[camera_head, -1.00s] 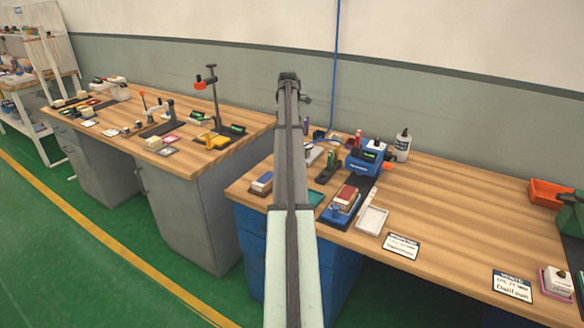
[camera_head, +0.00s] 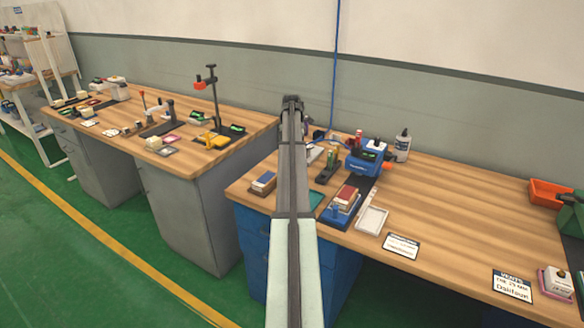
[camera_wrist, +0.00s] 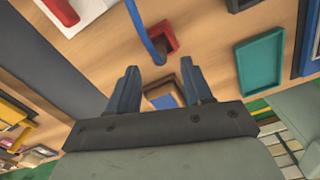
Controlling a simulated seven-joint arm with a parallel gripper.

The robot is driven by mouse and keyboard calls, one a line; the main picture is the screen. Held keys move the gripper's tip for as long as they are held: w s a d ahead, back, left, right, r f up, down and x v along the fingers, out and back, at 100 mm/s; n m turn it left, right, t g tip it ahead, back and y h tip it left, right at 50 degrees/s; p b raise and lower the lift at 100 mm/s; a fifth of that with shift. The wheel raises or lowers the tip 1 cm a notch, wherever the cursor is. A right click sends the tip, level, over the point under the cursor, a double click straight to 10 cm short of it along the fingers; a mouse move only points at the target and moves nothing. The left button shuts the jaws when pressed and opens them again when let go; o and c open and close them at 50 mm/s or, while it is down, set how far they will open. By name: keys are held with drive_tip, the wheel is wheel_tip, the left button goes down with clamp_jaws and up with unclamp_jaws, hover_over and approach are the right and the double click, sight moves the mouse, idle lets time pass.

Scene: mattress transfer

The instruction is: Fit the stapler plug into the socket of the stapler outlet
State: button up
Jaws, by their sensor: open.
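My gripper (camera_wrist: 161,82) is open in the wrist view, with two dark fingers apart and nothing between their tips. Ahead of the tips, a blue cable (camera_wrist: 139,22) runs down to a small red piece with a dark recess (camera_wrist: 161,41) on the wooden bench. I cannot tell whether this is the stapler plug, the outlet or both together. In the head view, a blue machine (camera_head: 366,158), possibly the stapler, stands on the right bench. My arm hides the gripper fingers and part of the bench there.
A teal tray (camera_wrist: 259,62) lies right of the red piece in the wrist view. A brown-edged box with a blue top (camera_wrist: 163,99) shows between the fingers. In the head view, a white tray (camera_head: 371,220) lies on the right bench (camera_head: 445,206), whose middle is largely clear.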

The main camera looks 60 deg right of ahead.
drive_tip(key=shift+d+f, duration=0.1)
drive_tip(key=shift+f, duration=2.2)
drive_tip(key=shift+c, duration=0.5)
clamp_jaws()
